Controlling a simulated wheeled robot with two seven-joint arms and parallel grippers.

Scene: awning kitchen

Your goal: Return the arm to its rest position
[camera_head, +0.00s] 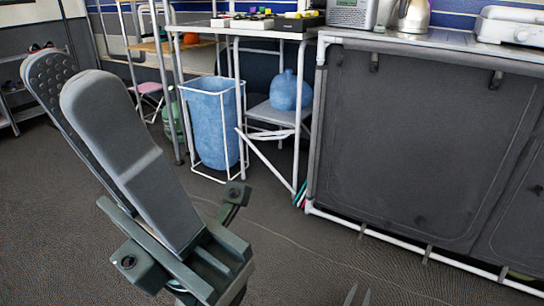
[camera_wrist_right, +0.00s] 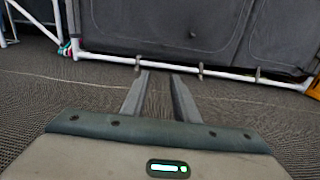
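My left gripper (camera_head: 72,82) is raised large at the left of the head view, fingers pointing up. The dotted inner pad of its far finger shows behind the near finger, so the two are apart, with nothing seen between them.
A grey fabric cabinet (camera_head: 425,140) with a white tube frame stands at the right. A blue bin (camera_head: 210,125) in a white frame and a folding chair (camera_head: 272,115) with a blue jug (camera_head: 290,92) stand at the back. The dark carpet in between is clear.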

